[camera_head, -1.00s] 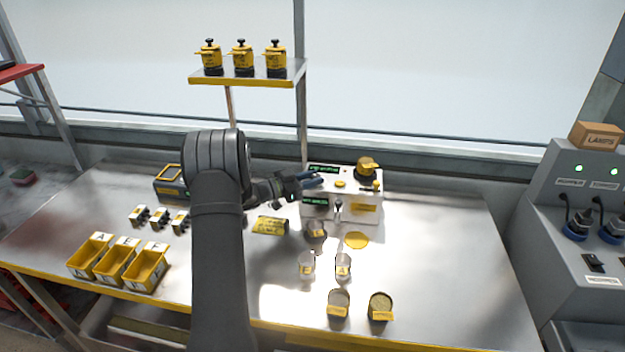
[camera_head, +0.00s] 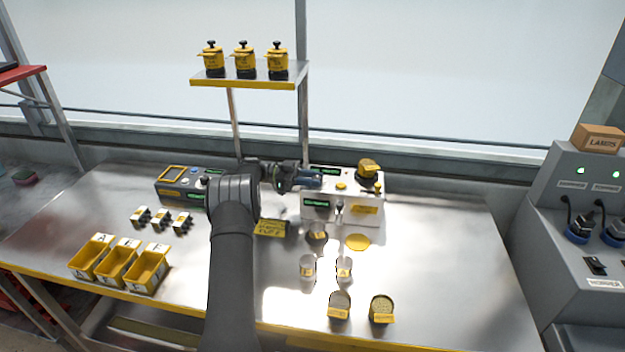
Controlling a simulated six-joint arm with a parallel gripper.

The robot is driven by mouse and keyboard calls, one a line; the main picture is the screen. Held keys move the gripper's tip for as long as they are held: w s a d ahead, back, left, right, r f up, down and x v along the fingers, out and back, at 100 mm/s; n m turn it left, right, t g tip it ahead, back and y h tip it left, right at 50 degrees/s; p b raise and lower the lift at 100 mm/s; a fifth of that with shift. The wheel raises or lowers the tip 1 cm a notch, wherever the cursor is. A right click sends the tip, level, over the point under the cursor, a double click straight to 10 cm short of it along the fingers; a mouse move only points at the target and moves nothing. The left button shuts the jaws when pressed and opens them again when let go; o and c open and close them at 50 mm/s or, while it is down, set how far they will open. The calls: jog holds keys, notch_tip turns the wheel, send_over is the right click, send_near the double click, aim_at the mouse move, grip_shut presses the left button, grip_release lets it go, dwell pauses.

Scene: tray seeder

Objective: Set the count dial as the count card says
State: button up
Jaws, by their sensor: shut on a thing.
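The white seeder box (camera_head: 340,208) stands at the back middle of the table, with dark displays showing green text, too small to read. My gripper (camera_head: 314,179) is at the left part of the box's top. It is shut there, and its fingers hide what lies between them; the count dial is not seen apart from it. A yellow card (camera_head: 272,228) with dark print lies on the table left of the box; its text is too small to read, and I cannot tell if it is the count card.
Clear cups (camera_head: 308,268) and filled tins (camera_head: 381,308) stand in front of the box. Yellow bins (camera_head: 148,270) sit at the left front. A grey device (camera_head: 174,190) stands back left. A shelf (camera_head: 240,83) with yellow pots rises behind. The table's right side is clear.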

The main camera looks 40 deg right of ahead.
jog(key=shift+r, duration=0.1)
dwell(0.5)
jog(key=o, duration=1)
jog(key=shift+c, duration=0.2)
jog(key=shift+r+m, duration=0.3)
jog(key=shift+r, duration=0.15)
notch_tip(320, 180, up, 3)
jog(key=shift+r, duration=0.1)
jog(key=s+d+r, duration=0.3)
jog(key=s+r, duration=0.3)
jog(key=s, duration=0.5)
jog(key=shift+d+r, duration=0.2)
jog(key=shift+r, duration=0.2)
jog(key=shift+s, duration=0.1)
